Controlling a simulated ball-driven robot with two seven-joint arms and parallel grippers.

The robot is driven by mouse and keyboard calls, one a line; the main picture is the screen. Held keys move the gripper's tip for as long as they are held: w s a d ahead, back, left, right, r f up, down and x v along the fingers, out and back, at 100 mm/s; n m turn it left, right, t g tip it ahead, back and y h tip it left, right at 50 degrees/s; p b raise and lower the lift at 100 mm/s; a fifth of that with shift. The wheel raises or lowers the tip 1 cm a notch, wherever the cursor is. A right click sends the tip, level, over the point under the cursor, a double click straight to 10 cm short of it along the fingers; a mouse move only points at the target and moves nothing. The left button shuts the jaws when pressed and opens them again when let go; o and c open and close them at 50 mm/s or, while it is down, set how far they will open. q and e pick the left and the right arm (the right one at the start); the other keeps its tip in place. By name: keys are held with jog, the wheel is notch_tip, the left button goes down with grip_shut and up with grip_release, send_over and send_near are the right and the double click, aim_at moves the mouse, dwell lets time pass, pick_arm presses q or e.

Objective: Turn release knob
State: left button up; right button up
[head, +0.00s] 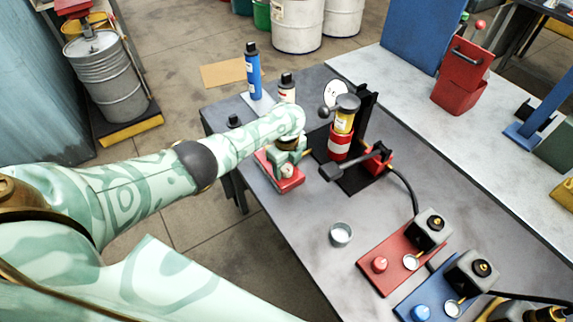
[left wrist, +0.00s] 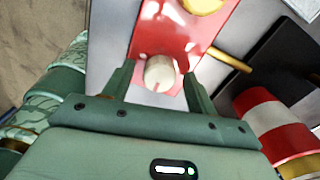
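A white release knob (left wrist: 160,73) sits on a red block in the left wrist view; it also shows small in the head view (head: 287,170), on the red base (head: 291,185) by the table's left part. My left gripper (left wrist: 159,74) is open, with its two fingers on either side of the knob and a gap visible on each side. In the head view the left gripper (head: 289,155) is partly hidden by its own wrist, just above the red base. My right gripper is not in view.
Right of the red base stands a black stand (head: 366,115) with a red-and-white cylinder (head: 338,146) and a lever. A blue bottle (head: 253,72) stands behind. A small metal cup (head: 341,234) and red (head: 385,262) and blue units lie nearer. Table around the cup is clear.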

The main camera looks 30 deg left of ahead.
aim_at(286, 168)
pick_arm(q)
notch_tip(286, 168, up, 16)
jog(key=p, duration=0.7)
jog(key=shift+r, duration=0.15)
